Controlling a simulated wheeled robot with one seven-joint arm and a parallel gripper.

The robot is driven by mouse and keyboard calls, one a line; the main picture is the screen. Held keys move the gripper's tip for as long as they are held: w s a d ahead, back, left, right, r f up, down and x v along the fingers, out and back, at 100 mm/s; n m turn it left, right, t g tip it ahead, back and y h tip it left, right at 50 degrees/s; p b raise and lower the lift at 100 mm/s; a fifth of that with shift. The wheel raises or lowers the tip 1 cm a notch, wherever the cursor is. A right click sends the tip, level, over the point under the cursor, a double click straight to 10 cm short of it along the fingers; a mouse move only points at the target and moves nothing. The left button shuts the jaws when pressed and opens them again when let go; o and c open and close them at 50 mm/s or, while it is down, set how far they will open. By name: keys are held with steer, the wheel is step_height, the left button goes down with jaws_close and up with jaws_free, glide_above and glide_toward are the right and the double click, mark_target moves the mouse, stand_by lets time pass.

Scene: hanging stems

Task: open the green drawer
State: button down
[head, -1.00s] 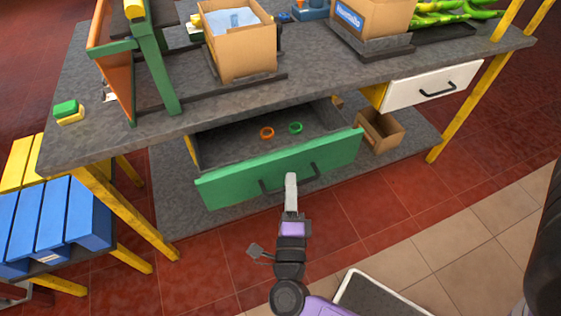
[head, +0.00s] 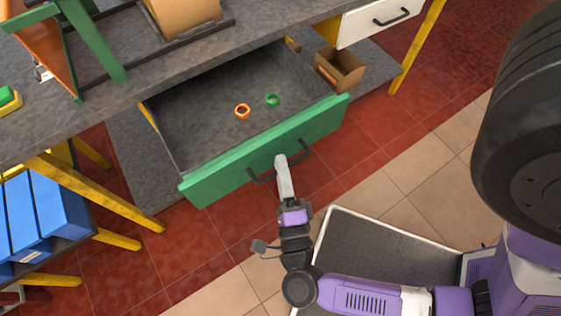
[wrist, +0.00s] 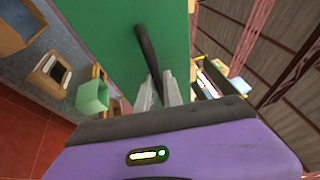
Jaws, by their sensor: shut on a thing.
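The green drawer (head: 215,178) is pulled well out from under the grey workbench, with its grey inside showing. In the wrist view the handle (wrist: 147,48) runs down between my two grey fingers (wrist: 158,90) against the green front. The exact contact at the fingertips is small in the head view.
A white drawer (head: 378,18) is shut at the upper right. A cardboard box (head: 340,68) sits on the low shelf below it. Yellow table legs (head: 105,195) and a blue slatted thing (head: 40,215) stand at left. Tiled floor in front is clear around my base.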

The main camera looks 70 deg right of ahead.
steer(key=c, duration=1.5)
jaws_free()
steer(key=b+v, duration=0.1)
steer(key=v, duration=0.6)
steer(key=shift+s+a, duration=0.25)
steer(key=shift+a, duration=0.05)
steer(key=shift+f, duration=0.1)
step_height(320, 180, up, 15)
steer(key=s+n+t+y+p, duration=0.1)
steer(key=n+t+y+p, duration=0.1)
steer(key=n+y, duration=0.6)
steer(key=s+a+n+t+y+p, duration=0.1)
steer(key=n+y+p, duration=0.4)
steer(key=n, duration=1.7)
steer(key=s+t+y, duration=0.1)
steer(key=y, duration=0.2)
steer(key=shift+a+y, duration=0.25)
steer(key=shift+y, duration=0.15)
